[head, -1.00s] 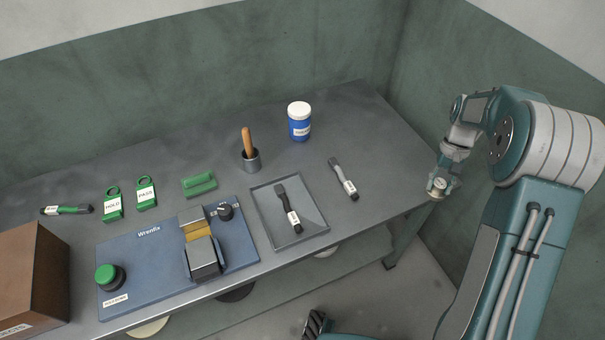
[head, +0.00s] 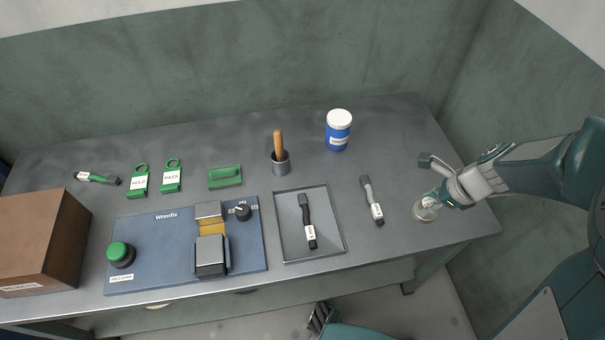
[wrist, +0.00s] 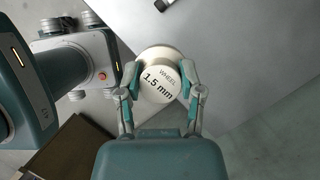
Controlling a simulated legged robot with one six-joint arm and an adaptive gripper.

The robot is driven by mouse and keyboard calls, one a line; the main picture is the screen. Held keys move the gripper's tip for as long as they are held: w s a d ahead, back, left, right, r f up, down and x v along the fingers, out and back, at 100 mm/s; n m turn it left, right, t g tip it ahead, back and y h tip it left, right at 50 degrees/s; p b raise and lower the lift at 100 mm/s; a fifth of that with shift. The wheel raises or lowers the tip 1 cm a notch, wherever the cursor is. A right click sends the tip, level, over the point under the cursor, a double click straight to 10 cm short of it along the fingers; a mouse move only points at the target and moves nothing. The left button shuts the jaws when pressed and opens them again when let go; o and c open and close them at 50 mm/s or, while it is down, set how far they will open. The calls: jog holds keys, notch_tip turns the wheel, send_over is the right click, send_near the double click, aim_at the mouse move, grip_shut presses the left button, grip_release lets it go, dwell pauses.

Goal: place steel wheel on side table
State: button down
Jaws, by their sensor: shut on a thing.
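No surface is marked as the side table.
Left of the wheel lies a tool (head: 372,200), then a grey tray (head: 335,245) holding another tool. A blue jar (head: 338,130) stands behind. A blue fixture (head: 160,235) and brown box (head: 40,240) fill the left. The back right of the bench is clear.

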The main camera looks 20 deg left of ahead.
jog(key=shift+s+m+t, duration=0.3)
jog(key=shift+s+m, duration=0.05)
jog(key=shift+m, duration=0.25)
jog(key=w+d+f, duration=0.2)
jog(key=w+f, duration=0.1)
jog(key=w, duration=0.1)
jog(key=w+d+f, duration=0.2)
jog(key=w+f, duration=0.1)
jog(key=w, duration=0.1)
jog(key=w+d+f, duration=0.2)
jog(key=w+f, duration=0.1)
jog(key=w, duration=0.1)
jog(key=shift+d+f, duration=0.35)
jog(key=shift+d, duration=0.05)
notch_tip(320, 180, down, 3)
jog(key=shift+w+f, duration=0.1)
jog(key=shift+f, duration=0.05)
jog(key=shift+c, duration=1.2)
grip_release()
